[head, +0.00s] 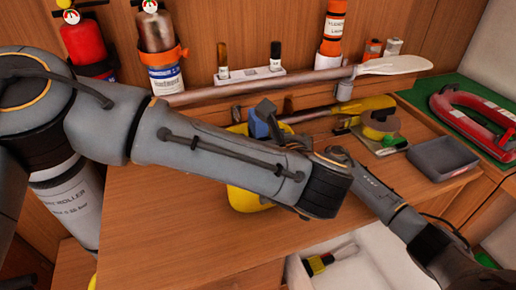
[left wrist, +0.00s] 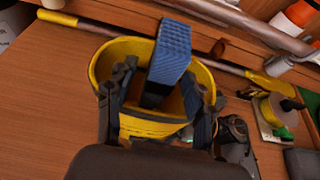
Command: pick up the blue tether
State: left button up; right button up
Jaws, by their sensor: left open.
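The blue tether (head: 258,123) is a bulky, ribbed blue hank at the yellow bucket (head: 243,198). In the left wrist view the blue tether (left wrist: 171,48) rises above the rim of the yellow bucket (left wrist: 101,62), its lower part down inside. My left gripper (head: 278,124) is over the bucket, mostly hidden behind my own arm in the head view. In the left wrist view my left gripper (left wrist: 160,98) is open, with one finger on each side of the tether's lower part. Contact cannot be told. My right gripper (head: 336,158) is to the right of the bucket, its jaws unclear.
A long paddle (head: 270,88) lies along the back. A yellow-ended pole (head: 375,105) runs behind the bucket. A tape roll (head: 381,125) and a grey tray (head: 443,158) are at the right. A red ring-shaped float (head: 470,115) lies farther right. The bench front left is clear.

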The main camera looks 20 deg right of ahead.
pick_arm(q)
jog(key=shift+x, duration=1.2)
grip_shut()
jog(key=shift+r, duration=0.1)
notch_tip(320, 180, up, 10)
jog(key=shift+f, duration=0.1)
pick_arm(e)
jog(key=o, duration=1.1)
jog(key=shift+o, duration=0.2)
